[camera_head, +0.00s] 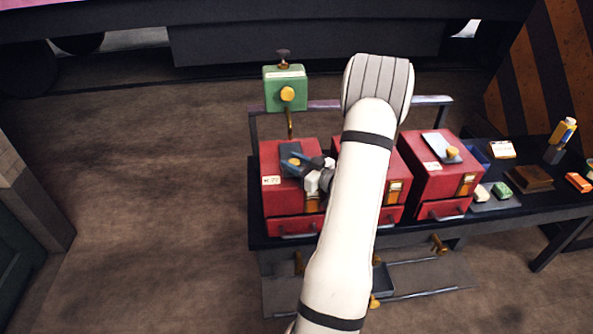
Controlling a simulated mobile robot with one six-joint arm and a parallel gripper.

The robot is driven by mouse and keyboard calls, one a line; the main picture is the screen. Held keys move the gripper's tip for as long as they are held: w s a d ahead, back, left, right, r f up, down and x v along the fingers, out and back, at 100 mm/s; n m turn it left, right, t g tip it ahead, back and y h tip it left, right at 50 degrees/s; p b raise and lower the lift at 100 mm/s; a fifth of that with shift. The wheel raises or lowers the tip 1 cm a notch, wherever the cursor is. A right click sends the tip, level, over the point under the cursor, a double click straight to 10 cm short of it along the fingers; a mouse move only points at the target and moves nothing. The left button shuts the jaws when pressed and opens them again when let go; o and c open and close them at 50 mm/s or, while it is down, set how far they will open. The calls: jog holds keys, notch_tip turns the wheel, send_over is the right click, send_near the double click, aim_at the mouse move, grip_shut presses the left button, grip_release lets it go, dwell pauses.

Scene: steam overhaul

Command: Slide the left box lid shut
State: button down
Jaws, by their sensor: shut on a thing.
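The left red box (272,200) stands at the left end of the dark bench. Its lid (287,149) is a dark sliding plate on the box top with a brass-yellow knob (294,161). My gripper (299,162) reaches in from the right, low over the lid, and is shut on the knob. The fingers hide part of the knob and lid. I cannot tell how much of the opening is uncovered.
My arm covers much of the middle red box (394,190). The right red box (425,185) has a grey lid (440,146) with a brass knob. A green box (286,95) stands behind the left box. Small items lie on the bench (500,216) at right.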

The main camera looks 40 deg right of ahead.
jog(key=shift+w+d+r, duration=0.1)
jog(key=shift+r, duration=0.05)
jog(key=c, duration=1.4)
grip_release()
jog(key=o, duration=0.4)
jog(key=shift+w, duration=0.1)
jog(key=b+v, duration=0.1)
jog(key=v, duration=0.7)
jog(key=shift+w, duration=0.1)
